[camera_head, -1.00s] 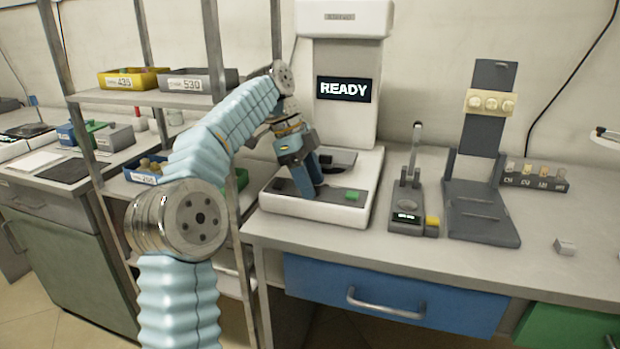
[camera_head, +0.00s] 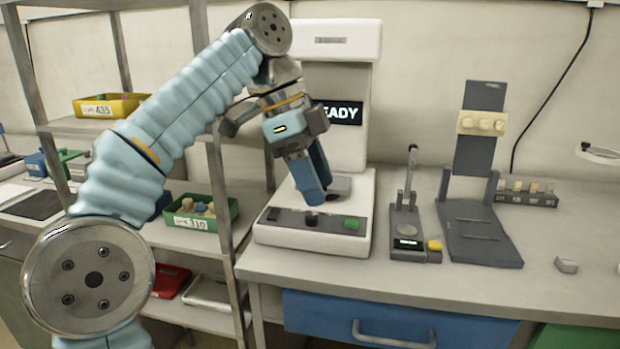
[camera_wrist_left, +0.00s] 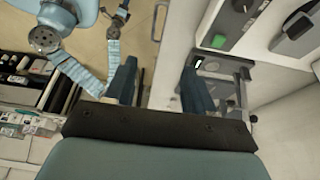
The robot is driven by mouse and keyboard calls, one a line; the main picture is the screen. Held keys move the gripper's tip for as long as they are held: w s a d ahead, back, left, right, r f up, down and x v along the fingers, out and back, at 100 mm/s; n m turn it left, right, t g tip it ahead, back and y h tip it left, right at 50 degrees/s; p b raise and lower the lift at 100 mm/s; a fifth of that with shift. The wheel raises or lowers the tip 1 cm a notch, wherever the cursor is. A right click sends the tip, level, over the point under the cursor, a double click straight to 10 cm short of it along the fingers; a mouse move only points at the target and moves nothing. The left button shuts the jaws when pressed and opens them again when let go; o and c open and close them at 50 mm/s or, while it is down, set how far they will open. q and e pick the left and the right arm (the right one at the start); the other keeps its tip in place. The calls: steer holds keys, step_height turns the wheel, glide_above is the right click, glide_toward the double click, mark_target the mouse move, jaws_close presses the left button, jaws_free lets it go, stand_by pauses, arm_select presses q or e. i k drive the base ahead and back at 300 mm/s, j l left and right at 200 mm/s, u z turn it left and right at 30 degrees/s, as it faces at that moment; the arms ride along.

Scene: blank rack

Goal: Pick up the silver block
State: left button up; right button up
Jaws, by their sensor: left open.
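A small silver-grey block (camera_head: 566,264) lies on the bench top at the far right in the head view. My left gripper (camera_head: 318,195) is open and points down over the front of the white machine with the READY display, far to the left of the block. Nothing shows between its fingers. In the left wrist view its two blue fingers (camera_wrist_left: 160,88) stand apart, with floor and bench edge beyond them. I cannot make out the block in the wrist view. My right gripper does not show clearly.
The white machine (camera_head: 268,235) stands under my left gripper. A small grey device with a lever (camera_head: 408,243) and a dark stand (camera_head: 480,240) lie between it and the block. The bench around the block is clear.

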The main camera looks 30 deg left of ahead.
mark_target(564, 264)
steer(key=k+l, duration=0.7)
steer(key=k, duration=0.2)
